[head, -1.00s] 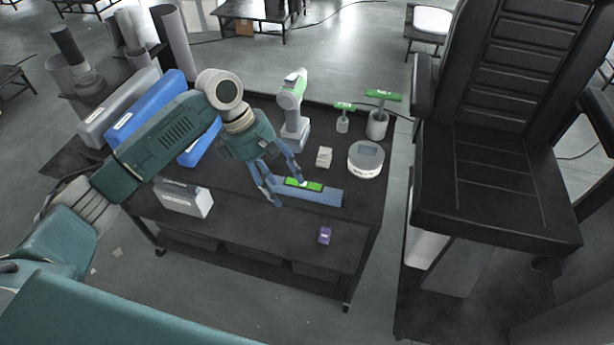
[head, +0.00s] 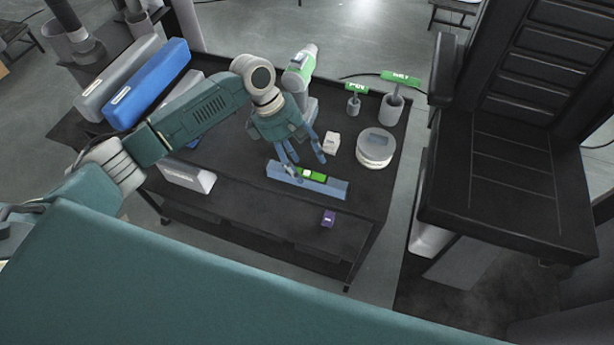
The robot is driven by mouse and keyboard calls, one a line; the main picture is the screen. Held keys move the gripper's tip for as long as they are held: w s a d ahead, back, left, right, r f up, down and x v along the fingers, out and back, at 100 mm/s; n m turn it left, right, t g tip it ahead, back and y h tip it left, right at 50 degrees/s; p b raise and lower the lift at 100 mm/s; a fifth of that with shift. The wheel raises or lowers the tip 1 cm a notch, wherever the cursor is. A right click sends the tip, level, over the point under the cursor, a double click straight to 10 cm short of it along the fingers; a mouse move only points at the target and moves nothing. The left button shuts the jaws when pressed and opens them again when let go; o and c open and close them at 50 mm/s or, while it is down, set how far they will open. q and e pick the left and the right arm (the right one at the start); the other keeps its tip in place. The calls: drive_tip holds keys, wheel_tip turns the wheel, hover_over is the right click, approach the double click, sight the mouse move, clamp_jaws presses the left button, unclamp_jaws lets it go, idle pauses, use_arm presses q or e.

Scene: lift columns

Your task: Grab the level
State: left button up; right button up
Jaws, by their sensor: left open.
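The level (head: 334,188) looks like a long blue-grey bar with a bright green part in its middle. It lies on the black cart top near the front edge. My left gripper (head: 308,168) is open over the level, fingers pointing down. One fingertip is in front of the bar's left-middle part, and the other is behind the green part. I cannot tell whether either finger touches the bar. My right gripper is not in view.
A green-grey drill (head: 300,70), small white box (head: 332,142), round grey-white device (head: 376,147) and two green-topped tools in cups (head: 392,104) stand behind. A purple box (head: 328,217) lies in front. Blue (head: 150,84) and grey cases are left; a black chair (head: 500,190) is right.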

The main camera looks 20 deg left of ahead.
sight(308, 171)
use_arm(q)
drive_tip(key=p+x, duration=0.1)
drive_tip(key=x, duration=0.2)
drive_tip(key=shift+s+f, duration=0.15)
drive_tip(key=shift+f, duration=0.2)
drive_tip(key=shift+d+f, duration=0.15)
drive_tip(key=shift+f, duration=0.15)
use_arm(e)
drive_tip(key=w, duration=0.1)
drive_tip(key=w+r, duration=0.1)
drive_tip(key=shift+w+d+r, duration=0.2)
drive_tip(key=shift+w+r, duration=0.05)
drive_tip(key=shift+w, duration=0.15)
use_arm(q)
drive_tip(key=shift+c, duration=0.5)
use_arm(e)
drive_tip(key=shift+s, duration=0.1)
use_arm(q)
drive_tip(key=c, duration=1.3)
drive_tip(key=shift+c, duration=0.2)
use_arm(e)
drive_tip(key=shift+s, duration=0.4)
use_arm(q)
drive_tip(key=shift+r, duration=0.15)
